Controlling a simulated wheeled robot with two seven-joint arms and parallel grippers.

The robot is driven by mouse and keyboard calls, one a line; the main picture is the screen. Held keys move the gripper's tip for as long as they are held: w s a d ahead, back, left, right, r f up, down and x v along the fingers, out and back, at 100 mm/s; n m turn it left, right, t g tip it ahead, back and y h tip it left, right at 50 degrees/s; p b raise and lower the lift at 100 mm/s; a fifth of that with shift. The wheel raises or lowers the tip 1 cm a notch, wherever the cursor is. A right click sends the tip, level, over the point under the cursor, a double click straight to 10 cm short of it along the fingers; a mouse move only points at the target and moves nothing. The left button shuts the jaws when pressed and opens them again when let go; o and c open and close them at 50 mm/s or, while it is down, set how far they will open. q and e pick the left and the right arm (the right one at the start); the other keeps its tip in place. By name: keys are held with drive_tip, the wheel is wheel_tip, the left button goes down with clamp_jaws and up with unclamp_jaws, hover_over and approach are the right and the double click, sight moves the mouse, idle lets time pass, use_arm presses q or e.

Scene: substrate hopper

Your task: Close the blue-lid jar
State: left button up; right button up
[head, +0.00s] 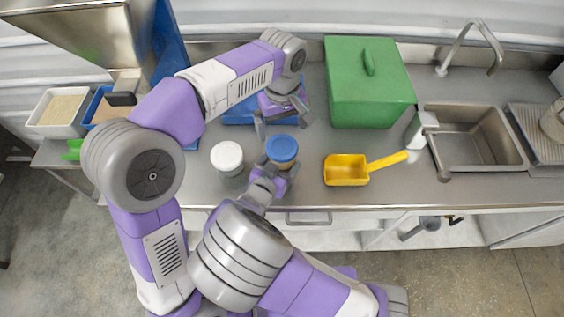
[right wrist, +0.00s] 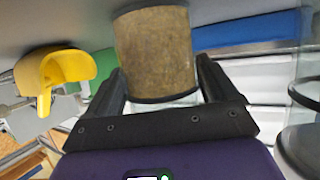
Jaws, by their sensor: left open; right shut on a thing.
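The blue-lid jar (head: 281,149) stands on the steel counter near its front edge, with its blue lid on top. I cannot tell whether the lid is fully seated. My right gripper (head: 266,172) is shut on the jar's body from the front. The right wrist view shows the jar's brown-filled body (right wrist: 155,52) between the two dark fingers (right wrist: 161,88). My left gripper (head: 282,124) is open and empty, pointing down just behind and above the blue lid, its fingers spread apart.
A white-lidded jar (head: 227,156) stands just left of the blue-lid jar. A yellow scoop (head: 346,170) lies to the right. A green lidded box (head: 368,90) stands behind it, and a sink (head: 472,135) is at far right. A blue tray (head: 238,112) lies behind the jars.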

sight(282, 146)
drive_tip(key=c, duration=0.8)
use_arm(q)
drive_tip(key=shift+f, duration=4.05)
